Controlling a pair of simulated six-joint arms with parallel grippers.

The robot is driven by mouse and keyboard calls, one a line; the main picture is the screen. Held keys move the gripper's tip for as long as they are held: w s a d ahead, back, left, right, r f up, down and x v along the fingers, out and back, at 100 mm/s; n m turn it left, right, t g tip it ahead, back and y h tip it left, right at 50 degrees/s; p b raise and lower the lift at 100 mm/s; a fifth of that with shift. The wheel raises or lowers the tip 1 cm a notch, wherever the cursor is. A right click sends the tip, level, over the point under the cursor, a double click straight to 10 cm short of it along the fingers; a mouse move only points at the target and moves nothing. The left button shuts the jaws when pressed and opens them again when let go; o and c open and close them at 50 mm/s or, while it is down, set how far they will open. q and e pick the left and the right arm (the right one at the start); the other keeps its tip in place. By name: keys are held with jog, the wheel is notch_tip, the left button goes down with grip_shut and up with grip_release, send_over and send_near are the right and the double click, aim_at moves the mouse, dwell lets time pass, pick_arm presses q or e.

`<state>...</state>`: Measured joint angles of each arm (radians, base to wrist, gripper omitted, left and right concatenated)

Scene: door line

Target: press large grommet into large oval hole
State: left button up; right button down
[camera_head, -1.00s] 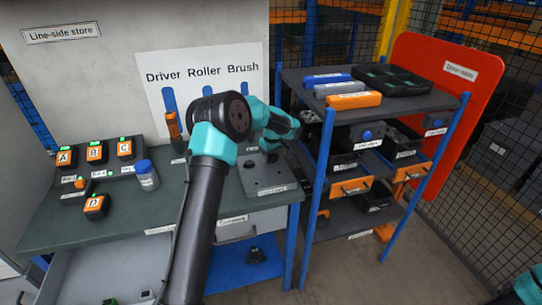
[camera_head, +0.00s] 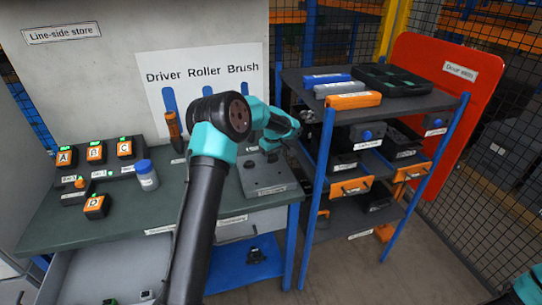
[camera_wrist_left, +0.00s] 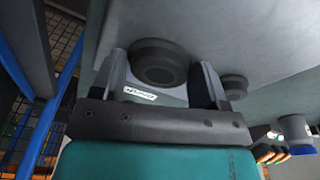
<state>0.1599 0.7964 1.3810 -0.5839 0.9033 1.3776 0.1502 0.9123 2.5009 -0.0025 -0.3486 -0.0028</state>
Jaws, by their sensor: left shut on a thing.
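My left gripper (camera_wrist_left: 162,74) is shut on a dark round grommet (camera_wrist_left: 160,58), which sits between its two fingers in the left wrist view. A second, smaller-looking dark round piece (camera_wrist_left: 235,87) stands to the right, outside the fingers. In the head view my left arm reaches over the bench, with its wrist above the grey plate (camera_head: 265,178); the fingers and held grommet cannot be made out there. I cannot tell whether the grommet touches the plate. The large oval hole is not identifiable. My right gripper is not in view.
The green bench (camera_head: 120,215) carries lettered orange boxes and a blue-capped bottle (camera_head: 147,175) at the left. A shelf rack (camera_head: 425,105) with bins stands close right of the plate. A red panel (camera_head: 475,125) leans behind it. A drawer below the bench is open.

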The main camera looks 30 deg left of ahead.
aim_at(271, 163)
pick_arm(q)
jog(key=shift+s+f, duration=0.15)
jog(key=shift+f, duration=0.75)
jog(key=shift+s+f, duration=0.15)
jog(key=shift+f, duration=0.75)
jog(key=shift+c, duration=0.9)
dwell(1.6)
jog(key=o, duration=1.3)
jog(key=shift+w+d+f, duration=0.1)
jog(key=shift+d, duration=0.05)
jog(key=shift+c, duration=0.2)
jog(key=shift+r, duration=0.75)
notch_tip(271, 163, up, 20)
jog(key=d, duration=0.2)
jog(key=shift+s+f, duration=0.2)
jog(key=shift+d, duration=0.1)
